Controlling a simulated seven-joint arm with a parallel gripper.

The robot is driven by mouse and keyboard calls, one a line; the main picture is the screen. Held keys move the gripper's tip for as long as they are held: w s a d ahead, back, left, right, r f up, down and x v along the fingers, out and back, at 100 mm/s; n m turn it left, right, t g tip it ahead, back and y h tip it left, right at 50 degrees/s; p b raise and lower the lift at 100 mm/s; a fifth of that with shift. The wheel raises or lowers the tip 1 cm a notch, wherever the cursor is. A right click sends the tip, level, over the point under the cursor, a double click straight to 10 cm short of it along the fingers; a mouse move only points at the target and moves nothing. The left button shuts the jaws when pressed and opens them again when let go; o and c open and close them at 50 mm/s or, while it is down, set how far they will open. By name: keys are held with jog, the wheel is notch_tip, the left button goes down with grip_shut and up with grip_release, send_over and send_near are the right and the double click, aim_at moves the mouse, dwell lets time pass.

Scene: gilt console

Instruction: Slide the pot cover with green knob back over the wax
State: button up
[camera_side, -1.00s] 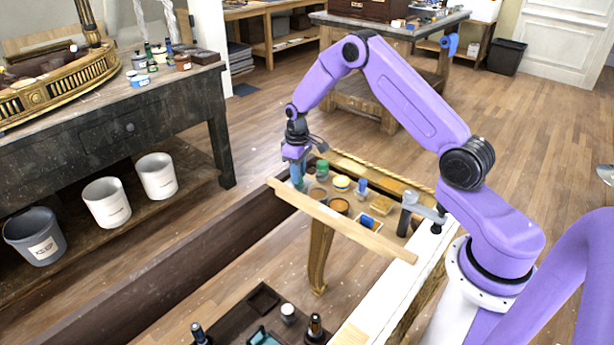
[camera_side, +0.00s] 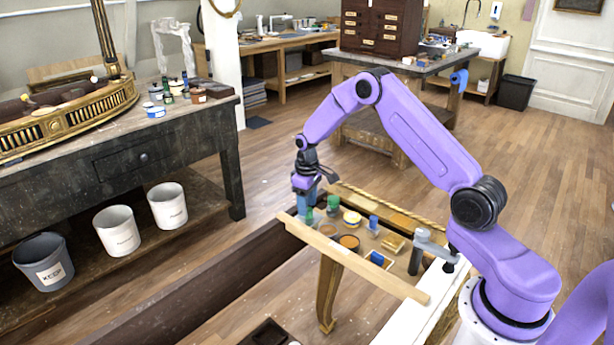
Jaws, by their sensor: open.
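A small green-topped piece (camera_side: 333,203), which looks like the green-knobbed cover, sits at the far left of the tabletop group. Two round pots with orange-brown contents, a nearer one (camera_side: 349,241) and one to its left (camera_side: 328,229), stand uncovered close by; I cannot tell which holds the wax. My gripper (camera_side: 305,214) is open and points down just left of the green knob, apart from it. Its blue fingertips are low behind the wooden strip, and their tips are partly hidden.
A yellow-lidded pot (camera_side: 352,217), blue pieces (camera_side: 373,222) and a yellow block (camera_side: 393,243) crowd the same surface. A long pale wooden strip (camera_side: 365,264) runs along the near side. A dark grey upright tool (camera_side: 416,259) stands at the right.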

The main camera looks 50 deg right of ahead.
notch_tip(320, 180, up, 16)
dwell(0.4)
jog(key=s+a+r+n, duration=0.4)
jog(key=s+a, duration=1.1)
jog(key=a, duration=0.1)
jog(key=s+f+n, duration=0.1)
jog(key=s+n, duration=0.4)
jog(key=s, duration=2)
jog(key=shift+f+n, duration=0.15)
jog(key=shift+n, duration=0.15)
jog(key=shift+w+d, duration=0.1)
